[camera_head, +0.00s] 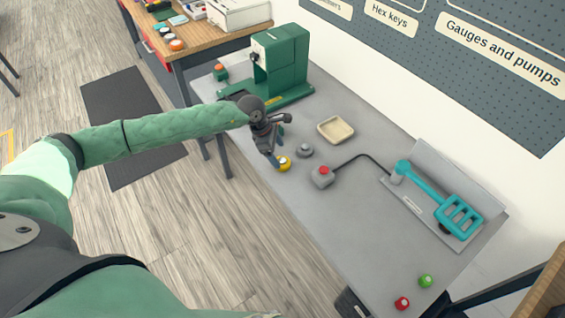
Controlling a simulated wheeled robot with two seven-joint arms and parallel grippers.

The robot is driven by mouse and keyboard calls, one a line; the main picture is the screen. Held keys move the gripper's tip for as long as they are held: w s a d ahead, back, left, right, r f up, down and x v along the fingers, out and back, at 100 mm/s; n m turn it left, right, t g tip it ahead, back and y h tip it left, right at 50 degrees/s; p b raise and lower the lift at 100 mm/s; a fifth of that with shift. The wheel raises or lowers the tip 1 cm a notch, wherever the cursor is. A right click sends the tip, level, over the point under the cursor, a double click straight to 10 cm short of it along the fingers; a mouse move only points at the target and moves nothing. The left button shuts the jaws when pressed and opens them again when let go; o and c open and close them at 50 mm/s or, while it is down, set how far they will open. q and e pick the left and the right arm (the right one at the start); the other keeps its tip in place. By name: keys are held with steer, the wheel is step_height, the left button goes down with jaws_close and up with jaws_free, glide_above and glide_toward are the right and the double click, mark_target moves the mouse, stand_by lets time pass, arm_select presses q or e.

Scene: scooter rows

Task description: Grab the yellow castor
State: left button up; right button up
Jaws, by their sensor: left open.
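The yellow castor (285,164) lies on the grey workbench near its front edge, left of the middle. My left gripper (275,161) reaches in from the left and points down at the castor's left side, with its jaws open. The fingers partly overlap the castor in this view, and I cannot tell whether they touch it. A grey castor (305,150) sits just right of the yellow one. A red castor (402,303) and a green castor (426,281) lie at the bench's near right end. My right gripper is not in view.
A green press (283,62) stands at the bench's far left end. A beige tray (335,129) lies behind the castors.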

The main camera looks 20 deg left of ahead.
mark_target(282, 159)
arm_select(q)
steer(key=x, duration=0.4)
steer(key=shift+w+a+f, duration=0.15)
steer(key=shift+f, duration=0.05)
steer(key=shift+d+f, duration=0.3)
steer(key=shift+f, duration=0.25)
steer(key=shift+w+f, duration=0.1)
steer(key=c, duration=1.1)
